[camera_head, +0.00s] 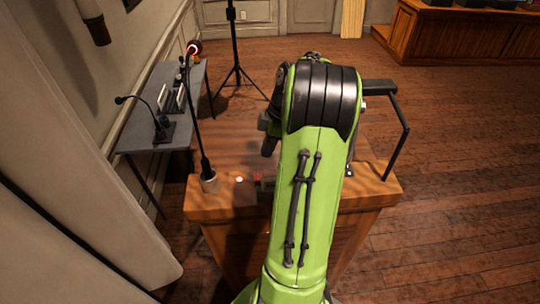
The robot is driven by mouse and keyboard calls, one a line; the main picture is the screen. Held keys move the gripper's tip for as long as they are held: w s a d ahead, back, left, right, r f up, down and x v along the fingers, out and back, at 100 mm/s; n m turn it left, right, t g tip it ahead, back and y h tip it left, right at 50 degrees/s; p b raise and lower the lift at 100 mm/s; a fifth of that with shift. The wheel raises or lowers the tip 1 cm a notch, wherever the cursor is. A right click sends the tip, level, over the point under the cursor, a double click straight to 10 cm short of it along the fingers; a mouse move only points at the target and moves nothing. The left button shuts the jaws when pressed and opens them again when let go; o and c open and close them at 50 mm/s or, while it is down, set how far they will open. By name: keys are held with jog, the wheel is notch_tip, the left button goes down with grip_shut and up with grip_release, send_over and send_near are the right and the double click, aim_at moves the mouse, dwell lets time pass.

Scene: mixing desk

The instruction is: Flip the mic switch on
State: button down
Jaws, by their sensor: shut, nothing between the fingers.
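A wooden stand (225,205) with a slanted top is in front of me. A gooseneck microphone (208,180) rises from its left corner and has a red ring lit near its tip. A small glowing red light (239,179) is on the top, right of the microphone base. A small dark panel (265,185) with a red mark sits beside it, partly behind my green arm. The mic switch cannot be made out clearly. My gripper (268,147) shows as a dark shape at the arm's left side, above the stand top. It is shut and empty, and mostly hidden by the arm.
A grey table (145,135) with another gooseneck microphone (160,125) stands at the left by the wall. A black stand on tripod legs (237,72) is behind it. Open wooden floor lies to the right.

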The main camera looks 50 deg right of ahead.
jog(key=w+p+v, duration=0.1)
jog(key=v, duration=0.5)
jog(key=shift+w+r+p, duration=0.35)
jog(key=shift+w, duration=0.05)
jog(key=shift+d, duration=0.15)
